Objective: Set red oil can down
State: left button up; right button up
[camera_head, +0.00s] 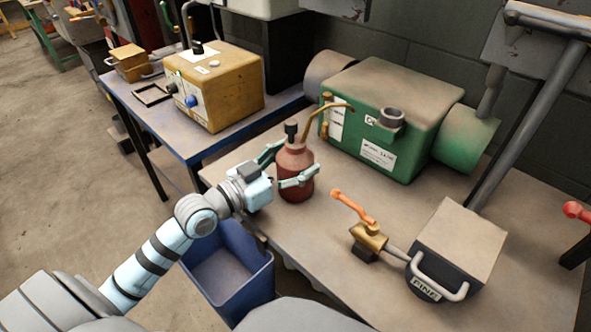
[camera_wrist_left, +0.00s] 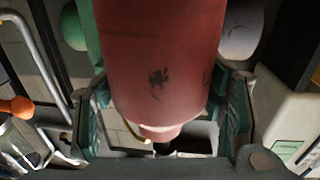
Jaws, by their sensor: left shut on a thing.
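The red oil can (camera_head: 294,188) is upright at the left part of the workbench, with a dark cap and a thin brass spout curving up to the right. My left gripper (camera_head: 288,166) has its fingers on either side of the can's body and is shut on it. In the left wrist view the red can (camera_wrist_left: 162,60) fills the middle between the fingers (camera_wrist_left: 165,118), shown upside down. The can's base looks at or very near the bench top; I cannot tell whether it touches. My right gripper is not in view.
A green machine (camera_head: 385,110) stands close behind the can. A brass valve with an orange lever (camera_head: 368,238) and a grey box with a handle (camera_head: 460,245) are to the right. A blue bin (camera_head: 228,275) is below the bench's front edge. A yellow box (camera_head: 225,88) sits on the left table.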

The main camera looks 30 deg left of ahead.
pick_arm(q)
jog(key=shift+f, duration=0.1)
jog(key=o, duration=1.5)
jog(key=shift+c, duration=0.2)
